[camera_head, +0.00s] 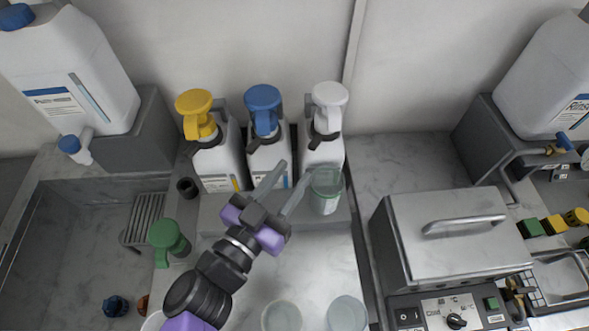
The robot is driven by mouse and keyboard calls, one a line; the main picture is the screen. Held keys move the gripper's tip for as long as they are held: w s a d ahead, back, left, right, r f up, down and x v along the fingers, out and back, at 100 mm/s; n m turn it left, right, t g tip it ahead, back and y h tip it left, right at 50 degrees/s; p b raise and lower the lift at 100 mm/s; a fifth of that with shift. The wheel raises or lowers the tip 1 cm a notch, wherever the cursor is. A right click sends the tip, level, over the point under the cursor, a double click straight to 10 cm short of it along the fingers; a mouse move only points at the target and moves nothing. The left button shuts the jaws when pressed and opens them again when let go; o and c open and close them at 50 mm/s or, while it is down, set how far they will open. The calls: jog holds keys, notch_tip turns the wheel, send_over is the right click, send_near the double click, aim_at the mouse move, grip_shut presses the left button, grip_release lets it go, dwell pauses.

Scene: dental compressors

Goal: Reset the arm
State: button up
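My gripper (284,188) is at the middle of the view, over the worktop (300,262). Its two grey fingers are spread apart and point up toward the row of bottles, with nothing seen between them. The right finger ends close to a clear cup (327,191) with a greenish rim. I cannot tell whether it touches the cup. My black and purple arm comes in from the bottom left.
Bottles with yellow (197,112), blue (264,108) and white (329,105) pump tops stand behind. Two clear dishes (281,316) (346,314) sit in front. A metal box with a handled lid (447,235) is at right, a sink (75,240) at left.

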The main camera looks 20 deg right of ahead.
jog(key=shift+s+a, duration=0.1)
dwell(0.4)
jog(key=s+f+n+t+y, duration=0.1)
jog(key=s+f+n+y, duration=0.2)
jog(key=s, duration=0.6)
jog(key=s+f+t+y, duration=0.1)
jog(key=s+f+y, duration=0.3)
jog(key=s, duration=0.5)
jog(key=s+d+r+n+y+b, duration=0.1)
jog(key=s+d+n+y+b, duration=0.2)
jog(key=s+d+n+y, duration=0.3)
jog(key=s+d, duration=0.3)
jog(key=d, duration=0.3)
jog(key=shift+d+t, duration=0.3)
